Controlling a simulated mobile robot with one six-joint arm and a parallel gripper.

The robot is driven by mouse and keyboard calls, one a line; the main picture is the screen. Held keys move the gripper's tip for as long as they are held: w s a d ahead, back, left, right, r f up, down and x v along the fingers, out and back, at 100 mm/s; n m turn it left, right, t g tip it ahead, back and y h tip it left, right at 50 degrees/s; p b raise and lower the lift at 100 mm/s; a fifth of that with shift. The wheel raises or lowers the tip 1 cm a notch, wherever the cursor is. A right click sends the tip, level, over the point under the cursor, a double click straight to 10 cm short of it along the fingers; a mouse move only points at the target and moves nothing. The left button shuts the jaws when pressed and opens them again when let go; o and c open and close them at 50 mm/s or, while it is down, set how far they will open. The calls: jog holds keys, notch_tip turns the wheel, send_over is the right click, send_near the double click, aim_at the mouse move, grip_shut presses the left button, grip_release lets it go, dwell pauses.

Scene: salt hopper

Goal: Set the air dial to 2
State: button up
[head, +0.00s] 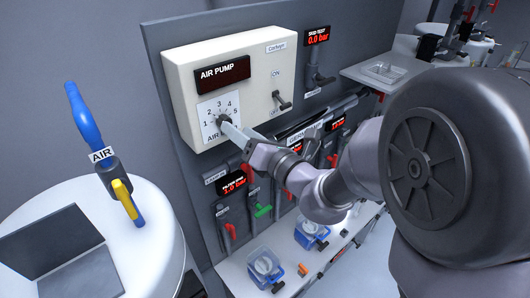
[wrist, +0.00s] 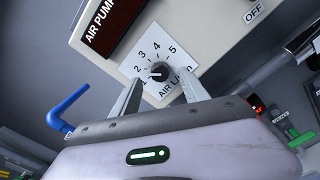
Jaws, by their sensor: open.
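The air dial (head: 221,119) is a dark round knob on a white plate numbered 1 to 5, on the front of a cream box (head: 255,50). In the wrist view the knob (wrist: 159,72) sits between my gripper's two fingertips. A small pale mark on the knob points left, near the 1 end of the scale; its exact number is hard to read. My gripper (wrist: 160,76) is open, with one finger on each side of the knob. I cannot tell whether either finger touches it. In the head view a finger partly covers the dial plate.
An ON/OFF lever (head: 283,101) sits right of the dial on the same box. A white drum (head: 150,250) at the left carries a blue-handled AIR valve (head: 84,120) and a laptop (head: 55,250). Pipes, displays and a green handle (head: 263,210) lie below the box.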

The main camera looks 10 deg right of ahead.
jog(key=b+v, duration=0.9)
jog(key=v, duration=0.3)
jog(key=s+a+f+n+g+b, duration=0.2)
jog(key=s+f+n+g+b, duration=0.15)
jog(key=f+n+b, duration=0.4)
jog(key=s+a+f+n+g+h+b, duration=0.15)
jog(key=s+f+n+b, duration=0.35)
jog(key=f, duration=0.6)
jog(key=s+a+f+n+g+b, duration=0.35)
jog(key=s+f+n+b, duration=0.2)
jog(key=f, duration=0.35)
jog(key=s+d+f+n+h+b, duration=0.1)
jog(key=d+f+n+h+b, duration=0.2)
jog(key=d+f+n+b, duration=0.2)
jog(key=s+d+f+n+h+b, duration=0.2)
jog(key=d+f+n+b, duration=0.3)
jog(key=f+n, duration=0.4)
jog(key=shift+s+f+g+h+b, duration=0.25)
jog(key=shift+f+g+h+b, duration=0.1)
jog(key=shift+f+h+b, duration=0.3)
